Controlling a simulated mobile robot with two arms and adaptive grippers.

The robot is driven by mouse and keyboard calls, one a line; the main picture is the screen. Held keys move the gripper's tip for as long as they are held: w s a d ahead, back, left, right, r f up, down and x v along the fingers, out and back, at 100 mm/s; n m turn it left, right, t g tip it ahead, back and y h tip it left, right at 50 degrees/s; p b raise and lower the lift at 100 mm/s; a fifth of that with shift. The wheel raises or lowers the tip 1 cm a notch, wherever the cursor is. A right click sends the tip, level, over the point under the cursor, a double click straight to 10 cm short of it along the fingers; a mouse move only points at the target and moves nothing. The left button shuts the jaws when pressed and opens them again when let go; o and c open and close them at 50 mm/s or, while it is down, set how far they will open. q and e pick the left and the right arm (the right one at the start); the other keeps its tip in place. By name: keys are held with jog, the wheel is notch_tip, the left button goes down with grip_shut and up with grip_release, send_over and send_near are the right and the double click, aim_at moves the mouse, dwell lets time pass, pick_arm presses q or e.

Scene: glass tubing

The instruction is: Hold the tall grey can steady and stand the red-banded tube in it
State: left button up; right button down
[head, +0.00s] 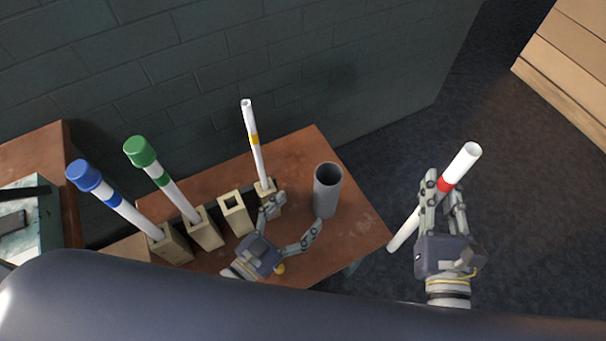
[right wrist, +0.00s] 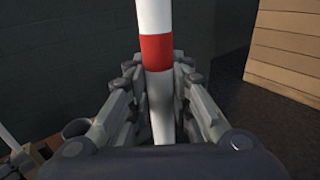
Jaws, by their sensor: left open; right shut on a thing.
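The tall grey can (head: 327,190) stands upright and open-topped near the right side of the brown table. My left gripper (head: 291,222) is open in front of the can, its right finger close to the can's lower part; I cannot tell if they touch. My right gripper (head: 443,200) is shut on the red-banded tube (head: 463,163), right of the table over the dark floor. The tube is white, tilted in the head view, its lower end near the table's right edge. In the right wrist view its red band (right wrist: 157,52) shows just above the fingers.
A yellow-banded tube (head: 253,140), a green-capped tube (head: 160,177) and a blue-capped tube (head: 113,200) stand in square holders on the table (head: 300,150). One square holder (head: 235,214) is empty. A brick wall (head: 250,60) rises behind; wooden boards (head: 570,60) are at far right.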

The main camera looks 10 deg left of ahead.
aim_at(335, 171)
jog(key=shift+w, duration=0.35)
jog(key=shift+s+r, duration=0.35)
jog(key=shift+s, duration=0.35)
jog(key=w+a+r+n+g+y, duration=0.1)
jog(key=w+a+n+y, duration=0.25)
jog(key=w, duration=0.25)
jog(key=w+a+r+n+g+y, duration=0.1)
jog(key=w+a+n+y, duration=0.1)
jog(key=w+y, duration=0.4)
jog(key=w+a+r+n+g+y, duration=0.2)
jog(key=w+r, duration=0.1)
jog(key=r, duration=0.2)
jog(key=w+a+r+n+g+y, duration=0.3)
jog(key=w+r, duration=0.1)
jog(key=r, duration=0.2)
jog(key=s+d+r+n+g+y, duration=0.15)
jog(key=r+n+g, duration=0.45)
jog(key=r, duration=0.8)
jog(key=s+a+r+n+g+y, duration=0.1)
jog(key=s+r+n+g+y, duration=0.15)
jog(key=r+g, duration=0.8)
pick_arm(q)
jog(key=x, duration=1.2)
jog(key=shift+r, duration=0.3)
pick_arm(e)
jog(key=s+a+r+n+h, duration=0.1)
jog(key=s+a+r+n, duration=0.2)
jog(key=a, duration=0.6)
jog(key=shift+s+r+g+h, duration=0.35)
jog(key=shift+s, duration=0.45)
